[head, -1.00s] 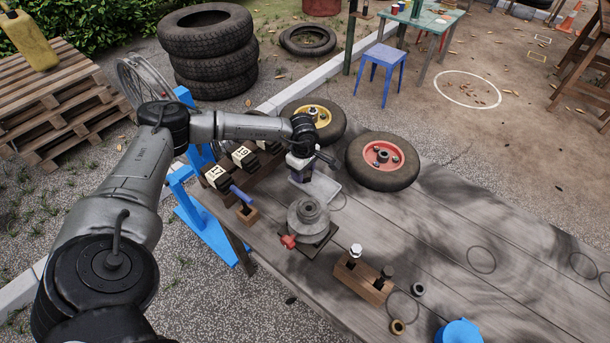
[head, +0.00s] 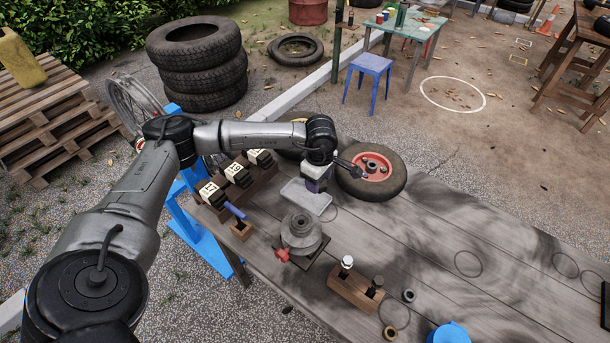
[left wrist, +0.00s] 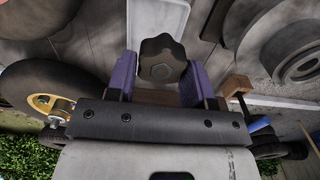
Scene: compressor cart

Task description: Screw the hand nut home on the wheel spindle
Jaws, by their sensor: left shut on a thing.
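My left gripper (head: 316,186) has purple fingers and hangs above the bench by the pale tray. In the left wrist view the gripper (left wrist: 161,80) is shut on a dark lobed hand nut (left wrist: 162,58) with a hexagonal centre. The hand nut cannot be made out in the head view. A grey stepped round hub (head: 301,231), with a raised centre, stands on a dark plate with a red handle (head: 282,254), nearer than the gripper. It also shows in the left wrist view (left wrist: 283,42), apart from the nut. I cannot tell a spindle thread. My right gripper is not in view.
The pale tray (head: 294,191) lies beside my gripper. A red-hubbed wheel (head: 385,187) lies to its right, and a yellow-hubbed wheel is mostly hidden behind my arm. Numbered blocks (head: 238,174) line the left edge. A wooden bolt block (head: 350,292) is in front.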

